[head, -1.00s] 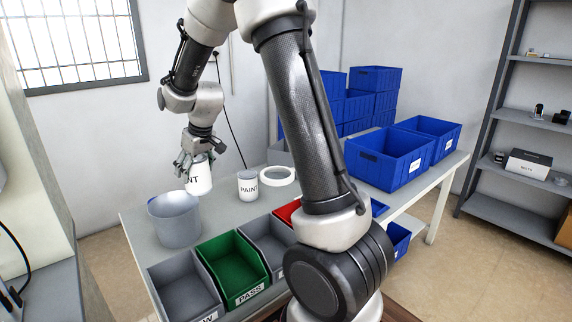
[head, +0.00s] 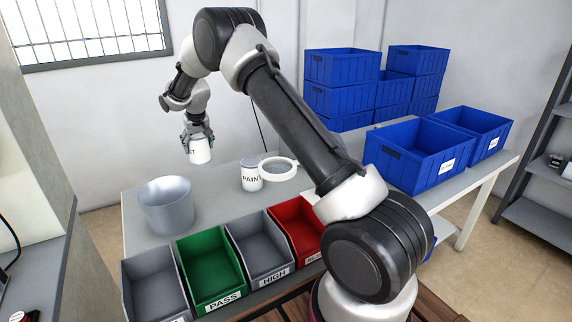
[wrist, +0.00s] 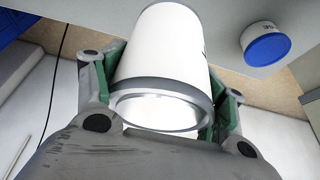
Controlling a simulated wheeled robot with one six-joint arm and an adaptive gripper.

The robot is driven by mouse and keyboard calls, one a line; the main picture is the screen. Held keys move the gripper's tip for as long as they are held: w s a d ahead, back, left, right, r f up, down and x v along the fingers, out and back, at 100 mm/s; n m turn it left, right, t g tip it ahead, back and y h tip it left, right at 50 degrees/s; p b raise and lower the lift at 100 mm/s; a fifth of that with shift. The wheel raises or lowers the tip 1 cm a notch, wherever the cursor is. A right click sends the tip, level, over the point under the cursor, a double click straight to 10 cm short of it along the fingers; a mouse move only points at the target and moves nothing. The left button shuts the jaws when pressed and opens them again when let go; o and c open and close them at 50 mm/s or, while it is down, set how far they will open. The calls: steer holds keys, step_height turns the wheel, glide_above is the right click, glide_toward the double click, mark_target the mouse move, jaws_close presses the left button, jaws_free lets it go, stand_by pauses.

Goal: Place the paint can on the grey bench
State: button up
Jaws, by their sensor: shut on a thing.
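My gripper (head: 198,141) is shut on a white paint can (head: 201,152), with a finger on each side. The can hangs in the air near the back left edge of the grey bench (head: 222,205). In the wrist view the can (wrist: 163,50) fills the space between the fingers, its metal rim toward the camera; its label is mostly turned away. A second white can labelled PAINT (head: 251,178) stands on the bench, right of the held can.
A grey metal bucket (head: 166,208) stands on the bench's left part. A white ring (head: 264,172) is beside the standing can. Grey, green (head: 211,272) and red bins line the front edge. Blue crates (head: 415,155) fill the right. A blue-lidded container (wrist: 267,47) shows in the wrist view.

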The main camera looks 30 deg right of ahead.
step_height(320, 180, down, 10)
steer(key=shift+r, duration=0.1)
stand_by(0.4)
steer(key=o, duration=1.8)
steer(key=shift+f, duration=0.2)
steer(key=shift+o, duration=0.2)
